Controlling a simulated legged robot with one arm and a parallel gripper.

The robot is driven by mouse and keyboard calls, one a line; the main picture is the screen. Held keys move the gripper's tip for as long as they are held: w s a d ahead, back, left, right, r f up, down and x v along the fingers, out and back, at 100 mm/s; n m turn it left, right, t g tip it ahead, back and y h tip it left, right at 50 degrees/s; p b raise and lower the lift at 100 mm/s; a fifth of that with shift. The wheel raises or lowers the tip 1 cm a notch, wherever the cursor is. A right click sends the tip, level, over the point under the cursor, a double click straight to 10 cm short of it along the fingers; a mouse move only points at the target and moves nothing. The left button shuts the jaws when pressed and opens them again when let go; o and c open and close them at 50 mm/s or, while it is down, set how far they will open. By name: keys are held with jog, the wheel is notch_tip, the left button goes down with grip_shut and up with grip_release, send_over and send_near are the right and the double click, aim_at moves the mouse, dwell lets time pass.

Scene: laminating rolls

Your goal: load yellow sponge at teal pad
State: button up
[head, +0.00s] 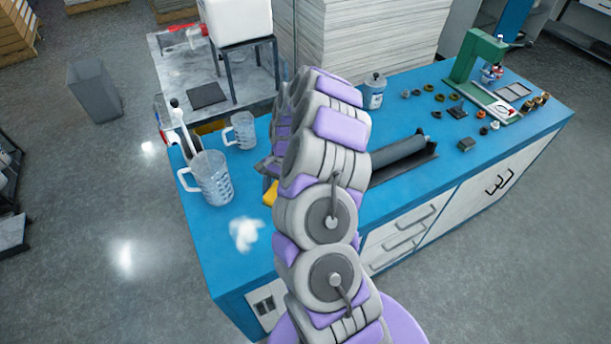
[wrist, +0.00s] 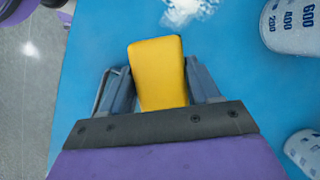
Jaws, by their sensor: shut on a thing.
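The yellow sponge (wrist: 157,75) is between the two jaws of my gripper (wrist: 160,88) in the wrist view, and the jaws are shut on it. The blue benchtop shows behind it; I cannot tell whether the sponge touches the top. In the head view only a small part of the sponge (head: 271,193) shows left of my arm, which hides most of my gripper (head: 268,168). I cannot make out a teal pad in either view.
Two clear measuring jugs, one large (head: 212,180) and one small (head: 243,130), stand left of my arm on the blue bench (head: 215,245). A white patch (head: 245,233) lies nearby. A dark roller (head: 398,153), a grey canister (head: 374,92) and a green press (head: 468,60) are right.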

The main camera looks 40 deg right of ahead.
jog(key=s+d+m, duration=0.1)
jog(key=d+m, duration=0.1)
jog(key=d, duration=0.1)
jog(key=s+d+r+m+t, duration=0.1)
jog(key=d+m, duration=0.1)
jog(key=d, duration=0.1)
jog(key=s+d+r+m+t, duration=0.1)
jog(key=d+m, duration=0.1)
jog(key=d, duration=0.2)
jog(key=shift+s+y+p, duration=0.2)
jog(key=shift+y+p, duration=0.1)
jog(key=shift+p, duration=0.05)
jog(key=shift+a+f, duration=0.15)
jog(key=shift+a, duration=0.2)
jog(key=shift+a+f+b, duration=0.25)
jog(key=shift+f+b, duration=0.3)
jog(key=shift+b, duration=0.05)
jog(key=f+b, duration=0.1)
jog(key=f, duration=0.1)
jog(key=d+f+b, duration=0.1)
jog(key=f+b, duration=0.1)
jog(key=shift+d+f, duration=0.1)
jog(key=shift+d, duration=0.05)
jog(key=shift+a+f, duration=0.2)
jog(key=shift+a, duration=0.05)
jog(key=shift+a+r, duration=0.1)
jog(key=shift+a, duration=0.15)
jog(key=shift+d, duration=0.35)
jog(key=shift+a+f, duration=0.2)
jog(key=shift+a, duration=0.05)
